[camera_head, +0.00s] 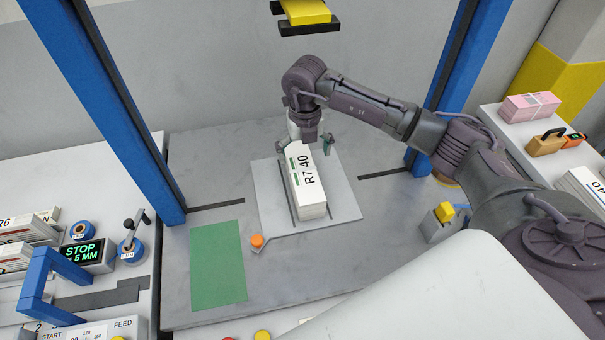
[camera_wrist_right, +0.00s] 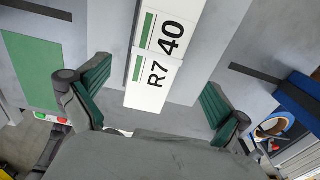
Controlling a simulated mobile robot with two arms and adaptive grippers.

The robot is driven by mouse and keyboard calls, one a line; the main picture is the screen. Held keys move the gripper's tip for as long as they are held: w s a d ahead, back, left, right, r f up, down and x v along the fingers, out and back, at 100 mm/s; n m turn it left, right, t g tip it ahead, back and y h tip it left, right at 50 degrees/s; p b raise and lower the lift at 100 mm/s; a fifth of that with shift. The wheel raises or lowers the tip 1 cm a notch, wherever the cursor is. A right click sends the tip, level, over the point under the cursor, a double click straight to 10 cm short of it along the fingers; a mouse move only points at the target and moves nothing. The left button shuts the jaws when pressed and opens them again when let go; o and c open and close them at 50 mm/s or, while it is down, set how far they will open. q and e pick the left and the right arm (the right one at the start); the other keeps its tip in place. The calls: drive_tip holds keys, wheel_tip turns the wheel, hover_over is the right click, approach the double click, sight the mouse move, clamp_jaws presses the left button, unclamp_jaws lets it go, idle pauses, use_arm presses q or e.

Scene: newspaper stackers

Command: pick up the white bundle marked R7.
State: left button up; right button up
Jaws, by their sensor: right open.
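The white bundle marked R7 40 (camera_head: 309,190) lies on a pale square plate (camera_head: 342,205) in the middle of the grey table. It is a long stack with a green stripe beside its lettering. My right gripper (camera_head: 306,147) is over the bundle's far end in the head view. In the right wrist view the bundle (camera_wrist_right: 150,85) comes in from the top, between the two green-padded fingers of my right gripper (camera_wrist_right: 155,100). The fingers are wide apart, with a gap on each side of the bundle. My left gripper is not in view.
Blue posts (camera_head: 130,110) stand at both sides of the table. A yellow-topped black part (camera_head: 306,12) hangs above. A green mat (camera_head: 218,265) and an orange knob (camera_head: 258,241) lie left of the plate. A STOP display (camera_head: 84,253) and pink bundle (camera_head: 530,107) flank the table.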

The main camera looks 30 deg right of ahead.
sight(302, 169)
drive_tip(key=shift+w+f, duration=0.15)
drive_tip(key=shift+f, duration=0.8)
wheel_tip(302, 169, down, 2)
drive_tip(key=shift+a+f+p, duration=0.15)
drive_tip(key=shift+f+p, duration=0.1)
drive_tip(key=shift+p, duration=0.95)
wheel_tip(302, 169, down, 2)
drive_tip(key=shift+f, duration=0.45)
drive_tip(key=c, duration=1.8)
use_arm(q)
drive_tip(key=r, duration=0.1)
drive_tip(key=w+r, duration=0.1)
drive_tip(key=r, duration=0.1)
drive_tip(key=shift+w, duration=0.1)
use_arm(e)
drive_tip(key=shift+w+r, duration=0.1)
drive_tip(key=shift+w, duration=0.1)
drive_tip(key=shift+c, duration=0.5)
